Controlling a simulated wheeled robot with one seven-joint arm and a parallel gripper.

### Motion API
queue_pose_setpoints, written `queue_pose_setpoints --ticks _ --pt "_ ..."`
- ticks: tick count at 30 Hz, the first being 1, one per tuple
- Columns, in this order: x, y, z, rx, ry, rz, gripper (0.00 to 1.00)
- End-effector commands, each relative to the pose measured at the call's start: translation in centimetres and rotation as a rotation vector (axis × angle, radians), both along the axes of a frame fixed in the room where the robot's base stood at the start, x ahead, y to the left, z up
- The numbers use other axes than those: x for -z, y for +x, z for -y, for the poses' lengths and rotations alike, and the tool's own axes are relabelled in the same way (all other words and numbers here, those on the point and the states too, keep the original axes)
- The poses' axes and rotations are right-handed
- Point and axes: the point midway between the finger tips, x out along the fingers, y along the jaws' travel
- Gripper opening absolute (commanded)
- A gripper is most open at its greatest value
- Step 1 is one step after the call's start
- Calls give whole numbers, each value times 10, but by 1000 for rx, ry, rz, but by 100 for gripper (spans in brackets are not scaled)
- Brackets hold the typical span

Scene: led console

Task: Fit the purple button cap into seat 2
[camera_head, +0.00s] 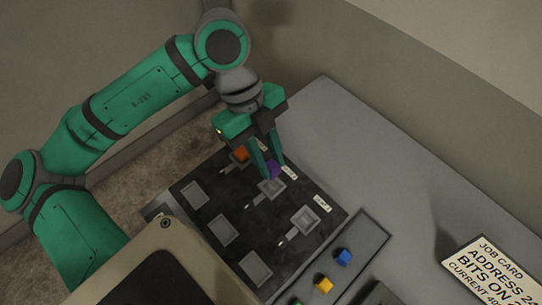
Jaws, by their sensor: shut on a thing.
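My gripper (266,160) is shut on the purple button cap (275,169). It holds the cap over the dark console panel (238,236), at the upper edge of a grey square seat (271,189) in the middle of the right-hand row. The fingers partly hide the cap, and I cannot tell whether the cap touches the seat. The small white labels beside the seats are too small to read, so I cannot confirm which one is seat 2.
Several other seats, such as this one (304,222), are empty. Blue (344,256) and yellow (323,284) caps lie in a tray (374,240). A job card (487,272) lies at right.

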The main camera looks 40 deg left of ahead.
Motion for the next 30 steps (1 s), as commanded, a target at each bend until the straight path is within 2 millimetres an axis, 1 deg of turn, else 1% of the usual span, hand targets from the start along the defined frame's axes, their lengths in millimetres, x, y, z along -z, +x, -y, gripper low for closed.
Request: queue_pose_setpoints --ticks 5,12,18,24,30 --pt "13 0 0 1 -2 -1 1" --pt "39 0 1 -1 -3 -2 1" --pt "56 0 0 -1 -1 0 1" --pt "63 0 0 -1 0 -1 1" --pt "64 0 0 -1 0 -1 1"
